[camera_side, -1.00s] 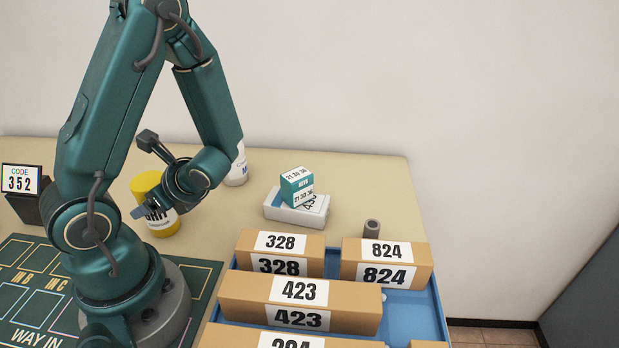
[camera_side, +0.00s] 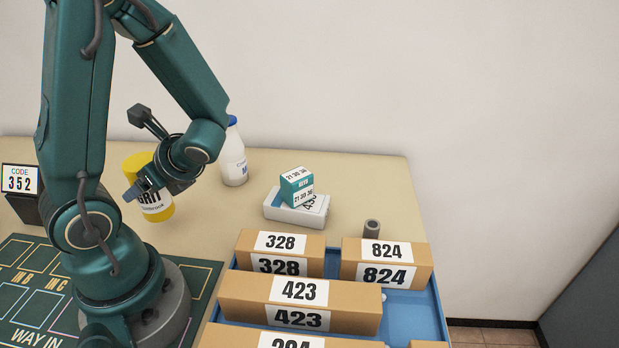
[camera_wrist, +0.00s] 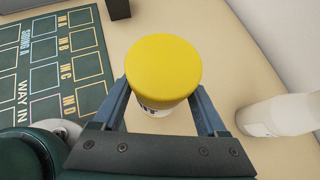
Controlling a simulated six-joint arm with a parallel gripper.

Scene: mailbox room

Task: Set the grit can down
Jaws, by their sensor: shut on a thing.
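The grit can (camera_side: 155,203) is a yellow and white cylinder with a "GRIT" label. My gripper (camera_side: 143,187) is shut on it. In the side view the can looks slightly tilted and seems held above the beige table, left of the white bottle. In the wrist view the can's yellow lid (camera_wrist: 163,68) sits between the two fingers of my gripper (camera_wrist: 165,108). The gripper covers part of the can's label in the side view.
A white bottle with a blue cap (camera_side: 233,160) stands to the right of the can. A green marked mat (camera_side: 30,285) lies at front left, with a code sign (camera_side: 20,180) behind it.

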